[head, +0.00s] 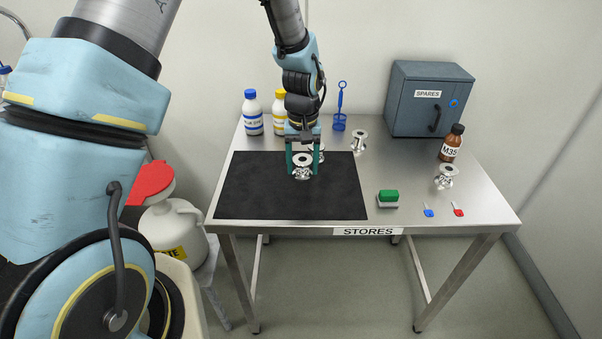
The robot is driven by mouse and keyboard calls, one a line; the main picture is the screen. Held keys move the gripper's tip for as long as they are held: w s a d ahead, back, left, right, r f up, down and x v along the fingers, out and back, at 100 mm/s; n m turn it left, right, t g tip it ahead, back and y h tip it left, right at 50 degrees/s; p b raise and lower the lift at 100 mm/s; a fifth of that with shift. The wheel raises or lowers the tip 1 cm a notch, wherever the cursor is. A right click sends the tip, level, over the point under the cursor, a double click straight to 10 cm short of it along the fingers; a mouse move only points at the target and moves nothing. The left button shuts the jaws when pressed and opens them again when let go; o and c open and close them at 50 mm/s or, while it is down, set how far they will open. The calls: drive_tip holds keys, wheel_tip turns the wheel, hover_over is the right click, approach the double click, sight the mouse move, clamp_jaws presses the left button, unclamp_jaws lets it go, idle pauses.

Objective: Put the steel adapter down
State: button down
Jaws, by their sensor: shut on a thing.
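My gripper (304,158) points down over the black mat (255,192) on the steel table. It is shut on a shiny flanged steel adapter (302,168), with one teal finger on each side of it. The adapter looks upright, and its lower end is at or just above the mat; I cannot tell whether it touches. Another steel piece (318,152) shows partly behind my gripper near the mat's back edge. Similar steel adapters stand at the table's back middle (359,140) and at the right (446,176).
On the table (478,203) are a blue-capped bottle (252,113), a yellow-capped bottle (280,113), a blue stand (340,110), a SPARES cabinet (428,98), a brown bottle (452,143), a green-topped block (388,198), and blue (428,211) and red (458,210) tags. The mat's left and front are clear.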

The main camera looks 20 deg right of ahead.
sight(302, 177)
drive_tip(key=shift+f+p, duration=0.5)
drive_tip(key=shift+f, duration=1.55)
drive_tip(key=shift+f, duration=0.1)
drive_tip(key=shift+c, duration=0.5)
unclamp_jaws()
wheel_tip(302, 177, up, 11)
drive_tip(key=b, duration=0.3)
drive_tip(key=shift+r+b, duration=0.35)
drive_tip(key=shift+r, duration=0.25)
drive_tip(key=shift+a, duration=0.1)
